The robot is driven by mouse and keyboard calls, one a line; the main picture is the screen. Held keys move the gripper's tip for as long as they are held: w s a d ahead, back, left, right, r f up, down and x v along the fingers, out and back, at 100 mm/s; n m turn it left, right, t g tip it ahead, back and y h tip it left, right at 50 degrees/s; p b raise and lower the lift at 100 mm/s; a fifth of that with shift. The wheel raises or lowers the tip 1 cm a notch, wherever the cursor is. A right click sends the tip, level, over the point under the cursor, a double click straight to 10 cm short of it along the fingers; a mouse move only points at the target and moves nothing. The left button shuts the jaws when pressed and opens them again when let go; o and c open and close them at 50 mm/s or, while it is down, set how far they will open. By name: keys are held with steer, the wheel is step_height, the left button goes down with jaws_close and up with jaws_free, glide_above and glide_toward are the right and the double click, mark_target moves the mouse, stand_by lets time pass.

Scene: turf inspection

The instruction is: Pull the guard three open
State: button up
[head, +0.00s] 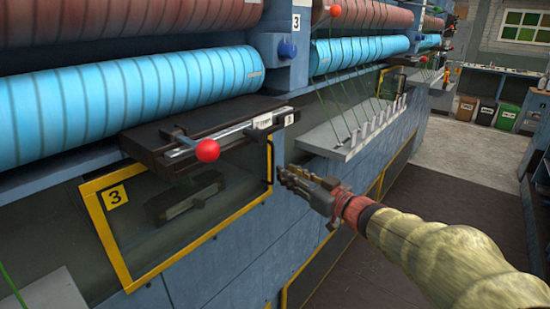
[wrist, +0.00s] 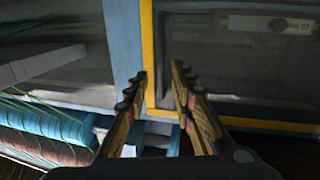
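Guard three (head: 108,258) is a clear panel in a yellow frame with a yellow "3" label (head: 115,196) at its upper left. It looks closed against the blue machine front. A dark upright handle (head: 268,161) is at its right edge. My gripper (head: 281,174) is just right of this handle, apparently not holding it; the exact gap is unclear. In the wrist view my gripper (wrist: 160,76) has its two fingers apart, with nothing seen between them but the yellow frame edge (wrist: 148,45) and panel behind. The handle is hard to make out there.
A dark ledge with a metal bar and red knob (head: 207,150) juts out above the guard. A grey shelf with several pegs (head: 340,140) sticks out above and right of my gripper. Blue rollers (head: 130,105) run above. Floor (head: 440,180) is open at right, with bins (head: 486,112) beyond.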

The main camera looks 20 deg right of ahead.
steer(key=b, duration=0.2)
glide_above(272, 181)
steer(key=shift+w+d+r, duration=0.1)
steer(key=shift+w+d, duration=0.05)
steer(key=shift+w, duration=0.15)
steer(key=shift+c, duration=1.1)
steer(key=c, duration=0.4)
jaws_close()
